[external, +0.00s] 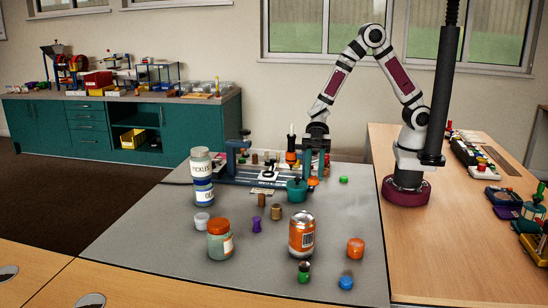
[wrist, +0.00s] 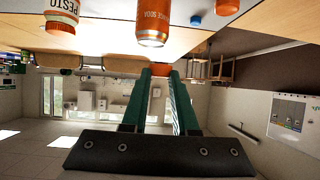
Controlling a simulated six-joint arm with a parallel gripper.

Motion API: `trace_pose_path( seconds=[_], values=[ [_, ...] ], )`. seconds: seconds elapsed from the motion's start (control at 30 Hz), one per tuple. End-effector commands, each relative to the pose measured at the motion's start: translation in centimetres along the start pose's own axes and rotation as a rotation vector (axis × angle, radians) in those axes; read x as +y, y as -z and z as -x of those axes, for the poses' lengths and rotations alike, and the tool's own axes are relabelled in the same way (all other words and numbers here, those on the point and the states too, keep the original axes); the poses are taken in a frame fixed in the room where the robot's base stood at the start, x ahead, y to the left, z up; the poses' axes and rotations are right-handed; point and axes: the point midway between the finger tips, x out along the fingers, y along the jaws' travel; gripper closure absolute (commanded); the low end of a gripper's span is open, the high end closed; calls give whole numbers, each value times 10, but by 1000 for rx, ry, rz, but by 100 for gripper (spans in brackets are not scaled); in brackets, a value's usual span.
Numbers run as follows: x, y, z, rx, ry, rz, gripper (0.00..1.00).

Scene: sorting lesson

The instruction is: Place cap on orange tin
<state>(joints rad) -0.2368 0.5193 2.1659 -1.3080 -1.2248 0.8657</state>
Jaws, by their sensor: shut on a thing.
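My gripper (wrist: 160,72) has its two dark green fingers shut on a small orange piece, taken as the cap (wrist: 160,68); the fingers hide most of it. The orange tin (external: 355,247) stands at the front right of the table, well away from the gripper. It also shows at the top edge of the wrist view (wrist: 227,6), which looks upside down.
Stacked jars (external: 202,178) are at left. A teal pot (external: 297,190) is below the gripper.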

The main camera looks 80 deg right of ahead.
Motion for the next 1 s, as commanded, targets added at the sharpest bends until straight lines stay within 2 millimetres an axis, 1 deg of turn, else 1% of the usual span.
trace_pose_path(
  seconds=[0.03, 0.1, 0.2, 0.27, 0.37, 0.4, 0.5, 0.6, 0.7, 0.77, 0.9, 1.0],
  values=[
    [-16, -5, 3, 0, 68, 35, 100],
    [-36, -13, 8, -1, 153, 81, 100],
    [-54, -21, 14, -1, 231, 127, 100],
    [-62, -24, 12, -1, 257, 140, 100],
    [-76, -27, -10, -2, 274, 145, 100],
    [-82, -28, -24, -1, 275, 144, 100],
    [-97, -32, -58, -2, 275, 145, 100],
    [-108, -35, -86, -3, 270, 146, 100],
    [-114, -36, -102, -2, 266, 147, 100],
    [-116, -40, -108, -3, 264, 144, 100],
    [-116, -64, -123, -4, 263, 143, 100],
    [-115, -72, -127, -3, 261, 145, 100]
  ],
)
